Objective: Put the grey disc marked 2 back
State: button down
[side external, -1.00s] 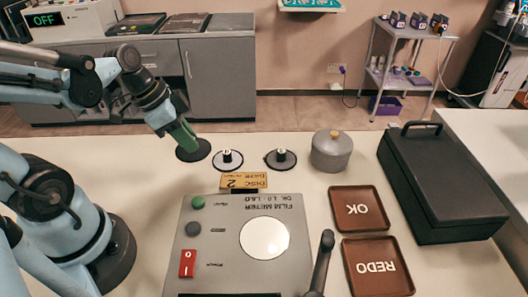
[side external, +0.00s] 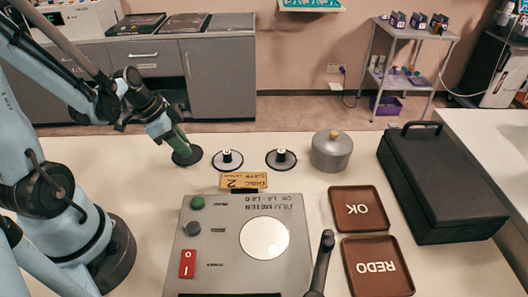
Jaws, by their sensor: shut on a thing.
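The film meter (side external: 215,265) stands in front, with its lever (side external: 321,262) at right. A lidded grey pot (side external: 330,154), OK tray (side external: 376,228), REDO tray (side external: 403,283) and black case (side external: 440,185) are to the right. Clear table lies left of the meter.

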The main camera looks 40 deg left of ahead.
jog(key=shift+f, duration=0.8)
jog(key=shift+f, duration=0.15)
jog(key=c, duration=1)
grip_release()
jog(key=shift+v, duration=6.05)
jog(key=n+y, duration=0.2)
jog(key=n, duration=0.1)
send_over(189, 163)
jog(key=w+d+r+n+t, duration=0.1)
jog(key=w+d+n+t, duration=0.1)
jog(key=d, duration=0.4)
jog(key=shift+d+r+n+t, duration=0.2)
jog(key=shift+r+n+t, duration=0.2)
jog(key=shift+n+t, duration=0.15)
